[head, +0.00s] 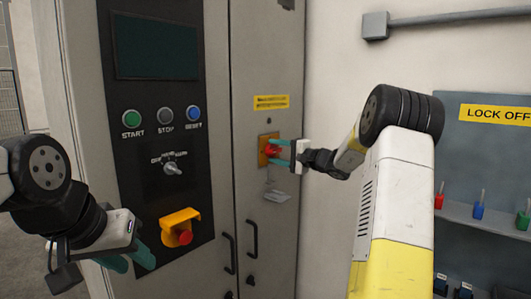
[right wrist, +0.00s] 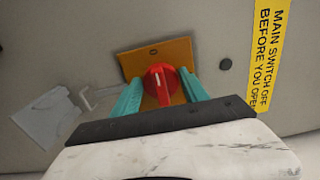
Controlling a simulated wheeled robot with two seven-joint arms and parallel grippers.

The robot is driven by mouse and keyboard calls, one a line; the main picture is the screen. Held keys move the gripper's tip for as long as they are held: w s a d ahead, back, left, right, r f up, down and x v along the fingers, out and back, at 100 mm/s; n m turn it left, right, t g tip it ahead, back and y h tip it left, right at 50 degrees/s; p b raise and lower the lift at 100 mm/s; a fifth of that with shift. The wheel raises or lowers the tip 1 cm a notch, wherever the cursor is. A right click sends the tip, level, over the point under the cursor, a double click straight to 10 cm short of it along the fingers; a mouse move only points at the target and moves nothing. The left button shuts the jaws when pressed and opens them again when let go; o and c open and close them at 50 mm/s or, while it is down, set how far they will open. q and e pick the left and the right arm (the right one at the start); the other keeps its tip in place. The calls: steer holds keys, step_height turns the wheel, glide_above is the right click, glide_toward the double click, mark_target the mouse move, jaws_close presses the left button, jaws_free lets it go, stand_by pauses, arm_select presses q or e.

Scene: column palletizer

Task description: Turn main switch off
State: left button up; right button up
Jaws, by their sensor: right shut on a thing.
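The main switch (head: 272,150) is a red rotary knob on an orange-yellow plate (head: 263,160) on the right cabinet door. In the right wrist view the red knob (right wrist: 160,82) carries a white mark and sits between the teal fingers. My right gripper (head: 278,152) is shut on the knob, its fingers on either side. My left gripper (head: 130,262) hangs low at the left, in front of the cabinet and away from the switch. Its teal fingers look apart with nothing between them.
A yellow label (head: 271,102) is above the switch. A small grey hasp or tag (head: 276,196) hangs below it. The control panel (head: 160,140) has buttons, a selector and a red emergency stop (head: 183,237). A lock-off board (head: 480,160) with coloured padlocks stands at the right.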

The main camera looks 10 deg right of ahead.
steer(key=shift+f, duration=0.1)
stand_by(0.3)
steer(key=o, duration=1.3)
steer(key=v, duration=0.7)
steer(key=shift+s+d, duration=0.25)
steer(key=shift+s, duration=0.1)
